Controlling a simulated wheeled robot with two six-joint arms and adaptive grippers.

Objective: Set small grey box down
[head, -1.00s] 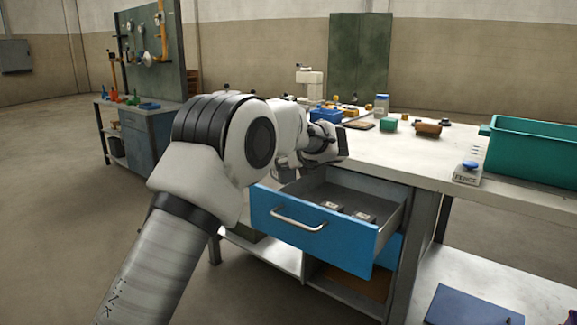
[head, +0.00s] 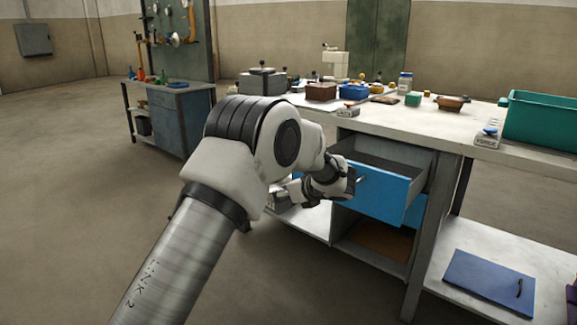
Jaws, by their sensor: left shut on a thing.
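My left gripper (head: 343,183) is at the front of the open blue drawer (head: 390,193) under the workbench. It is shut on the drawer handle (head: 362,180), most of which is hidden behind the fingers. The drawer stands out from the bench; only part of its grey inside (head: 385,152) shows over the front. No small grey box can be made out in the drawer now; its floor is mostly hidden. My right gripper is out of view.
The workbench top (head: 420,122) bears a brown box (head: 321,92), a blue bin (head: 354,91), a green crate (head: 540,125) and small parts. A blue panel (head: 490,277) lies on the lower right shelf. Open floor lies left.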

